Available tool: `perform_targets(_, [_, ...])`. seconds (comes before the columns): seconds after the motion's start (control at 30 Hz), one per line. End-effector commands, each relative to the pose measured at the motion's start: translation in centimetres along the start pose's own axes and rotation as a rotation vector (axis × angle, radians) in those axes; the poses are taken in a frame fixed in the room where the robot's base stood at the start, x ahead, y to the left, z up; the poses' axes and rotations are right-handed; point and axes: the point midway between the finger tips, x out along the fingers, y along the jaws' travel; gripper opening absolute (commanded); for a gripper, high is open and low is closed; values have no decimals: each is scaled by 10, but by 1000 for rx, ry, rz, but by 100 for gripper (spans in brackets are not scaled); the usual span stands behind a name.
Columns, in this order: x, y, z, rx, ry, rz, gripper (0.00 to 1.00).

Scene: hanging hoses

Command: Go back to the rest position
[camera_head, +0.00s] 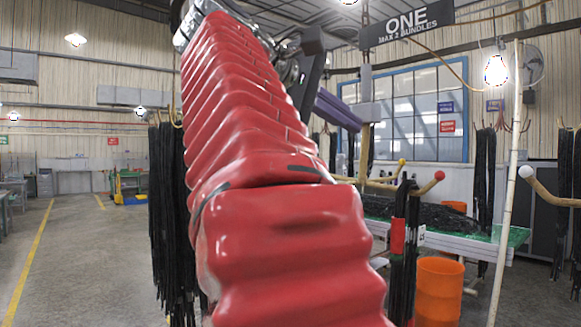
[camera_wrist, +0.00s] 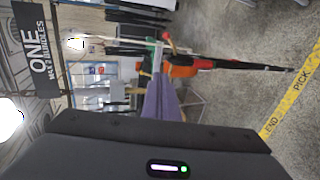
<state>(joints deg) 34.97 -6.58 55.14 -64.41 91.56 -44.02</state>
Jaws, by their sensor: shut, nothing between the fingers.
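My gripper (camera_head: 350,118) shows in the head view as purple fingers just right of my red-sleeved arm, raised in front of the blue-framed window. In the wrist view the purple fingers of my gripper (camera_wrist: 160,82) are together, with nothing held between them. A bundle of black hoses (camera_head: 404,275) with a red band hangs by the red-tipped hook (camera_head: 430,187), below and right of the gripper and apart from it. That bundle also shows in the wrist view (camera_wrist: 245,67), lying sideways there. My arm hides the middle of the head view.
Black hoses (camera_head: 167,220) hang left of my arm, and more (camera_head: 484,180) hang at the right. An orange bin (camera_head: 440,290) stands by a green-topped table (camera_head: 515,237). A sign reading ONE (camera_head: 407,24) hangs above. The floor (camera_head: 90,260) at left is open.

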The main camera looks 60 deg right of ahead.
Motion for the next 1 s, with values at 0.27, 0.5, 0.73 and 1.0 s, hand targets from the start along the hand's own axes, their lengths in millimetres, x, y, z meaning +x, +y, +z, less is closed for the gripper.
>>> perform_targets(0.27, [0, 0, 0, 0, -1, 0, 0])
perform_targets(0.5, [0, 0, 0, 1, -1, 0, 0])
perform_targets(0.73, [0, 2, -2, 38, 8, 7, 0])
perform_targets(1.0, [14, -36, -62, 111, 141, -55, 0])
